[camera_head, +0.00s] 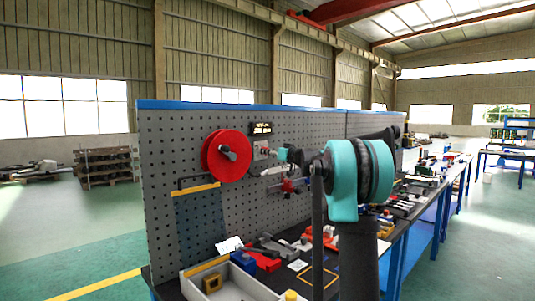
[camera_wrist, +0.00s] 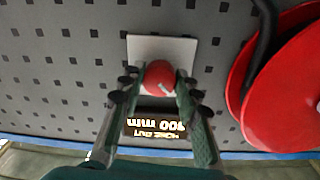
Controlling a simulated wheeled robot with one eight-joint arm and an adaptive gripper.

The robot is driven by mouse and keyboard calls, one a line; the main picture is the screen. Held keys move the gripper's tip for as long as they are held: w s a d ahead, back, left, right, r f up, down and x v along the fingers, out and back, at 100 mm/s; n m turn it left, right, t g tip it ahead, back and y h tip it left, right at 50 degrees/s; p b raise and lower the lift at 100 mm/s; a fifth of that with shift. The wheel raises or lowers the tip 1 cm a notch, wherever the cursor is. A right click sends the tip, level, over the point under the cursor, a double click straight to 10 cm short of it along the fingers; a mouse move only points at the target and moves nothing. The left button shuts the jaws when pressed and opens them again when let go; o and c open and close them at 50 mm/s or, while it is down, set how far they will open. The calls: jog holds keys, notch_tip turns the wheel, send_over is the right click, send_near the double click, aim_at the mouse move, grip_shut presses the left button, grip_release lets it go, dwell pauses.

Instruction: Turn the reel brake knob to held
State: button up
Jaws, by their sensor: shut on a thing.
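The reel brake knob (camera_wrist: 159,74) is a round red knob with a short pale mark, on a light square plate (camera_wrist: 150,47) fixed to the grey pegboard. My gripper (camera_wrist: 160,82) has one finger on each side of the knob and is shut on it. In the head view my gripper (camera_head: 272,154) is at the board just right of the red reel (camera_head: 211,153), and the knob is too small and covered to make out. The reel also shows in the wrist view (camera_wrist: 285,100). I cannot read any marking of the knob's positions.
A small black display (camera_head: 261,128) is on the board above the plate; its lit text shows in the wrist view (camera_wrist: 156,127). A black bar handle (camera_head: 196,183) is below the reel. The bench below holds a white bin (camera_head: 262,291) and several loose parts.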

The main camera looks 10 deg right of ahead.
jog(key=shift+m, duration=0.4)
jog(key=shift+r+m+g, duration=0.1)
jog(key=shift+m+g, duration=0.3)
jog(key=shift+m, duration=7.9)
jog(key=o, duration=1.2)
jog(key=shift+c, duration=0.2)
